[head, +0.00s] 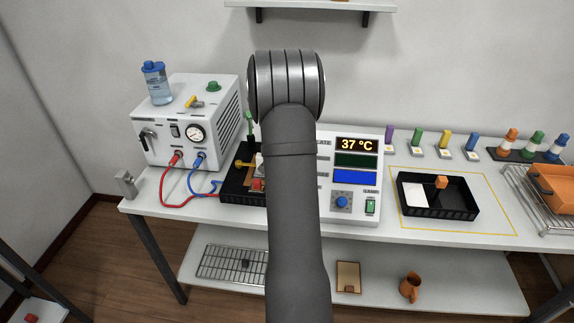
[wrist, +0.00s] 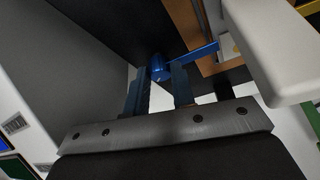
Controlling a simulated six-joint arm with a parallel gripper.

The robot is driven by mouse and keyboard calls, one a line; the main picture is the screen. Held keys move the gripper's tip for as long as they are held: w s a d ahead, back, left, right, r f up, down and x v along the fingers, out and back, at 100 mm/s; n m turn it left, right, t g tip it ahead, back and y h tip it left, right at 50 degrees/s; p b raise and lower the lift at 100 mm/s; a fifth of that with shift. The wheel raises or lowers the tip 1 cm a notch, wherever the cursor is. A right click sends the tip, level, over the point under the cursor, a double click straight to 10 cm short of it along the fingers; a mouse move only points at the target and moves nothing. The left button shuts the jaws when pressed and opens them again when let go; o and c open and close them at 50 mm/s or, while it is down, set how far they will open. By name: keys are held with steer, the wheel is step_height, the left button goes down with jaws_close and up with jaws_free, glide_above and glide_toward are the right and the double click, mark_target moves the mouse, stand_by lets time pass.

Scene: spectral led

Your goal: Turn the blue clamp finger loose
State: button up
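The blue clamp finger shows in the wrist view as a round blue hub (wrist: 159,69) with a thin blue bar (wrist: 203,52) reaching to the upper right over an orange-brown framed part. My gripper (wrist: 159,75) has its two fingers apart, one on each side of the hub at their tips. The gap is about as wide as the hub, and I cannot tell whether the fingers touch it. In the head view my arm hides the gripper and the clamp finger. Part of a black fixture tray (head: 236,186) shows to the left of my arm.
A white box with a gauge (head: 195,133) stands left, with red and blue leads to the fixture. A control panel reading 37 °C (head: 357,144) stands right of my arm. Farther right are a black tray (head: 437,213) and a wire rack (head: 541,206).

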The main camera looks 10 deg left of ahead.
jaws_close()
steer(key=shift+d+n+y, duration=0.1)
steer(key=shift+n+y, duration=0.5)
steer(key=shift+n, duration=0.9)
steer(key=o, duration=0.8)
jaws_free()
steer(key=shift+s+r, duration=0.1)
steer(key=v, duration=1.7)
steer(key=shift+s, duration=0.25)
